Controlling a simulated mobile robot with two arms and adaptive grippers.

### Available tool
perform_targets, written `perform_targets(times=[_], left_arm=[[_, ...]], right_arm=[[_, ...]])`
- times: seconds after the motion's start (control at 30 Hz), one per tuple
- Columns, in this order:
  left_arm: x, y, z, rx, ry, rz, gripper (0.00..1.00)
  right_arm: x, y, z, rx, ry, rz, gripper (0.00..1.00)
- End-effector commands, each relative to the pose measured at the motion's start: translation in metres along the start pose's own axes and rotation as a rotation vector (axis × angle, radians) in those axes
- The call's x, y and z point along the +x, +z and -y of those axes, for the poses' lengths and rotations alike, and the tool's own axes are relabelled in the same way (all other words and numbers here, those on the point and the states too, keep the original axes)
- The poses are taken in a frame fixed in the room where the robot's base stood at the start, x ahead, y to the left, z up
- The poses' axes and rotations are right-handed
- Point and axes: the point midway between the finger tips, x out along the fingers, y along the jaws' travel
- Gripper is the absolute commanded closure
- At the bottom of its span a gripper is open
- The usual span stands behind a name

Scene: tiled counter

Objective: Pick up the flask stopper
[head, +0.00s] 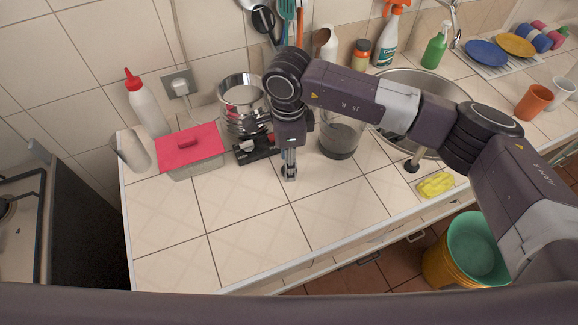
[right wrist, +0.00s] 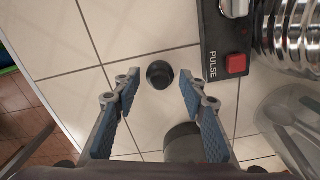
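The flask stopper (right wrist: 160,75), a small black round piece, stands on the pale tiles in the right wrist view. It lies just beyond and between the two fingertips of my right gripper (right wrist: 160,88), which is open and empty, with gaps on both sides. In the head view my right gripper (head: 289,174) points down at the counter, just right of the black blender base. The stopper cannot be made out there, hidden by the fingers. My left gripper is not in view.
The blender base (right wrist: 222,45), with its red button, is close beside the stopper. A clear jar (head: 340,142) stands to the right of the gripper. A red-lidded box (head: 190,148) is at left. The front tiles (head: 240,240) are clear.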

Motion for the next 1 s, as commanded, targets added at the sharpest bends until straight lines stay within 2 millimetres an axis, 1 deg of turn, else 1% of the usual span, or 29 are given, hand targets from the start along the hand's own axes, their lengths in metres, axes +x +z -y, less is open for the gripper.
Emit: perform_targets(times=[0.03,0.2,0.3,0.6,0.77,0.87,0.97,1.0], left_arm=[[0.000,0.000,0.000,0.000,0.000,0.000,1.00],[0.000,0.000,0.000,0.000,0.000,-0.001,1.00],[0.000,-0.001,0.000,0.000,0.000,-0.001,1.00],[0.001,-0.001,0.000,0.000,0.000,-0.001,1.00],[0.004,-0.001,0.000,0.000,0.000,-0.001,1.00],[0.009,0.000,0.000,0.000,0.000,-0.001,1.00],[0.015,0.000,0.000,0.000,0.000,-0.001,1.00],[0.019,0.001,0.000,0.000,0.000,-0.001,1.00]], right_arm=[[0.000,0.000,0.000,0.000,0.000,0.000,0.65],[0.000,0.000,0.000,0.000,0.000,0.000,0.83],[0.000,0.000,0.000,0.000,0.000,0.000,0.93],[-0.001,0.000,0.000,0.000,0.000,0.000,0.93],[-0.008,0.000,0.001,0.000,-0.001,0.000,0.93],[-0.020,0.000,0.002,0.000,-0.004,0.001,0.93],[-0.038,0.000,0.002,0.000,-0.005,0.001,0.93],[-0.047,0.000,0.002,0.000,-0.007,0.001,0.93]])
